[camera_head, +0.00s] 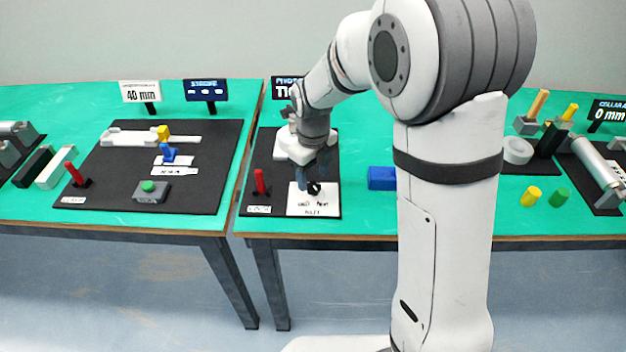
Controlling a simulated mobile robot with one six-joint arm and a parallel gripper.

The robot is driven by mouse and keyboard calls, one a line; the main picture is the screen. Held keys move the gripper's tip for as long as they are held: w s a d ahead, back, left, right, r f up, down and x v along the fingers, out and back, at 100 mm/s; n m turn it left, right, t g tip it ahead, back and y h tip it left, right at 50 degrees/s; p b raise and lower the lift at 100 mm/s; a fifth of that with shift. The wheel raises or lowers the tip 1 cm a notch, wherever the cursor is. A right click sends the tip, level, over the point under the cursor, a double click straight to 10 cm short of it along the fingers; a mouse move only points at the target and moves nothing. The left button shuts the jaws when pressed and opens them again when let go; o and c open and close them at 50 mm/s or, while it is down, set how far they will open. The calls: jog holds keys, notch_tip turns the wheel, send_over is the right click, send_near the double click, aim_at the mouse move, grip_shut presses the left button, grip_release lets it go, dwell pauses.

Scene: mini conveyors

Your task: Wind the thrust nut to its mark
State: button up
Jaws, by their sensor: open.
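A white plate (325,205) with small dark lettering lies at the front of a black mat (268,152) on the green table. A small dark round part (314,188) shows at the plate's back half, right at my gripper's tips; it may be the thrust nut, but it is too small to be sure. My gripper (311,181) points down over the plate and is open. I cannot tell whether its fingers touch the dark part. No mark for the nut can be made out. A dark sign (283,87) behind is partly hidden by my arm.
A red lever (260,182) stands left of the plate. A blue block (382,178) lies to the right, partly behind my arm. The left table holds another black mat (110,187) with a green button (148,186). A gap separates the tables. Yellow (531,196) and green (559,197) cylinders stand at right.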

aim_at(313, 190)
jog(key=shift+f, duration=1.35)
jog(key=shift+c, duration=0.5)
jog(key=c, duration=0.9)
jog(key=shift+o, duration=0.2)
jog(key=shift+n, duration=0.3)
